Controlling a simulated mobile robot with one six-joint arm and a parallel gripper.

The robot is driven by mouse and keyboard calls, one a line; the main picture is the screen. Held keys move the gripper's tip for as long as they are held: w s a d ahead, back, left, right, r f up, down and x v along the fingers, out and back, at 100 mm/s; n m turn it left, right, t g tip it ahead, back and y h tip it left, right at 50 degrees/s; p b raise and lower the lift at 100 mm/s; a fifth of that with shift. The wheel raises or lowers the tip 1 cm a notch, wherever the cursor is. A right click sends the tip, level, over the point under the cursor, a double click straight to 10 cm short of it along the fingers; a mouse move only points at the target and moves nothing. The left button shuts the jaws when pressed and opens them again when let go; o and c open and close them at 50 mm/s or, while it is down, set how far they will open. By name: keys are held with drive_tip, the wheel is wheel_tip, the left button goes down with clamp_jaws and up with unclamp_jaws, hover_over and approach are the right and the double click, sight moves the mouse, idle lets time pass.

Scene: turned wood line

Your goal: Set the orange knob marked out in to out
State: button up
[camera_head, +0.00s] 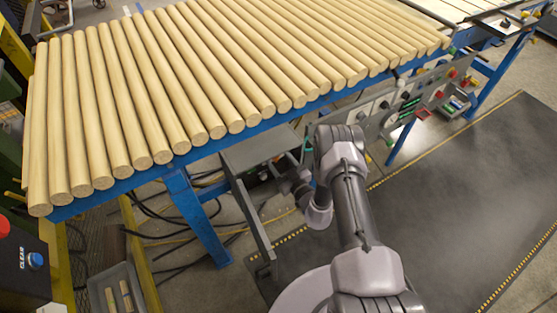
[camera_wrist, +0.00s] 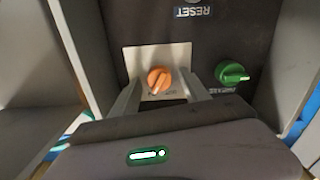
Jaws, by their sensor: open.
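In the wrist view, the orange knob (camera_wrist: 158,79) sits on a pale plate (camera_wrist: 176,56) on a dark panel. It looks slightly tilted from upright, but its pointer is hard to read. The marks below it are small, partly covered and unreadable. My gripper (camera_wrist: 160,84) is open, with one finger to the left of the knob and one to the right. The fingertips reach the plate area in the picture; I cannot tell whether they touch the knob. In the head view, the orange knob cannot be made out and my arm hides part of the bench front.
A green knob (camera_wrist: 232,74) is close right of my right finger. A RESET label (camera_wrist: 192,11) is above. Grey side walls (camera_wrist: 78,50) flank the panel. In the head view, a blue-framed table (camera_head: 200,150) carries wooden rods (camera_head: 160,80); a control panel (camera_head: 400,105) stands beside my arm.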

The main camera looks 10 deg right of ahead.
clamp_jaws()
drive_tip(key=n+b, duration=0.1)
drive_tip(key=n, duration=0.1)
drive_tip(key=shift+n, duration=0.4)
drive_tip(key=n+b, duration=0.1)
drive_tip(key=n, duration=0.2)
drive_tip(key=shift+n, duration=0.3)
drive_tip(key=n+b, duration=0.1)
drive_tip(key=n, duration=0.4)
drive_tip(key=shift+n, duration=0.4)
